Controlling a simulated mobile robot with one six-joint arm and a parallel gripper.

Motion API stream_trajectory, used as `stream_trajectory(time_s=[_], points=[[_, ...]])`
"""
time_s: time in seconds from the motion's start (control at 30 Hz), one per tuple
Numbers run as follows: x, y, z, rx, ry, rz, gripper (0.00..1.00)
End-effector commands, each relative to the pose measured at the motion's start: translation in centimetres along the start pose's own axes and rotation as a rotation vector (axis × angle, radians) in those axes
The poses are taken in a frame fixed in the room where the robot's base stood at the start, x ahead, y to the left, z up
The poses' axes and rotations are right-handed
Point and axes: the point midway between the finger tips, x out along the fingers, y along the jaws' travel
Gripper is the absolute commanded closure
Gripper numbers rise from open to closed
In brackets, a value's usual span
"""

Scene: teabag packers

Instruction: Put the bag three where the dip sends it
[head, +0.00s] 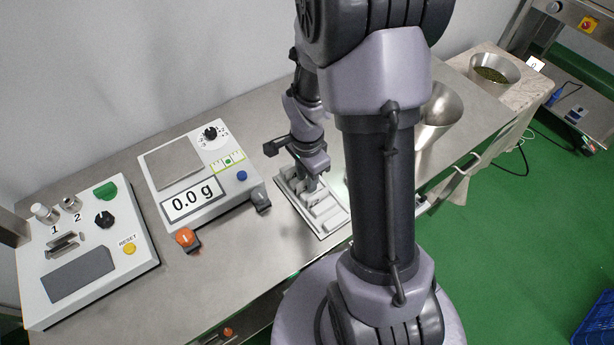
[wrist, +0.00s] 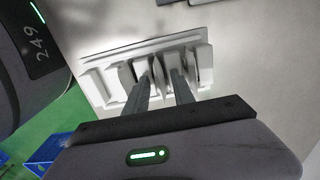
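A white rack (head: 334,222) holds several pale, upright, flat bags in a row. Which one is bag three I cannot tell; no numbers show on them. The rack also shows in the wrist view (wrist: 97,88). My gripper (head: 312,188) points down into the rack. In the wrist view my gripper (wrist: 163,76) has its two fingers apart among the bags, with a pale bag (wrist: 158,66) between the tips. Dark gaps show beside this bag, and the fingers do not look closed on it. The arm hides part of the rack's right side in the head view.
Left of the rack stands a scale (head: 170,160) reading 0.0 g, with a dial and an orange knob (head: 186,238). Further left is a panel (head: 85,240) marked 1, 2 and RESET, its screen dark. A metal vessel (head: 441,106) stands behind the arm. Bare table lies in front.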

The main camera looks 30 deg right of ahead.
Motion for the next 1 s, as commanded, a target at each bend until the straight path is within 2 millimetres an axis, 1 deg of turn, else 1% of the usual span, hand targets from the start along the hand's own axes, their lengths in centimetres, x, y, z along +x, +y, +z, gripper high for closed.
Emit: stream_trajectory(time_s=[0.07, 0.3, 0.4, 0.57, 0.6, 0.67, 0.7, 0.77, 0.8, 0.87, 0.9, 1.0], points=[[-1.4, -0.1, 0.0, 0.000, 0.001, -0.002, 0.70], [-8.5, -0.1, 0.0, 0.001, 0.001, -0.004, 0.70], [-10.6, -0.1, 0.0, -0.001, 0.002, -0.003, 0.70], [-12.6, 0.0, 0.2, -0.011, 0.001, -0.007, 0.70], [-13.6, 0.0, 0.6, -0.040, 0.004, -0.025, 0.70], [-16.0, 0.2, 2.0, -0.129, 0.010, -0.072, 0.70], [-18.2, 0.6, 3.3, -0.218, 0.018, -0.119, 0.70], [-21.6, 1.8, 5.8, -0.379, 0.034, -0.198, 0.70], [-23.6, 2.8, 7.4, -0.491, 0.048, -0.251, 0.70], [-26.0, 4.6, 9.7, -0.650, 0.070, -0.329, 0.70], [-27.3, 5.8, 11.0, -0.749, 0.088, -0.377, 0.70], [-29.2, 8.5, 13.5, -0.948, 0.129, -0.474, 0.70]])
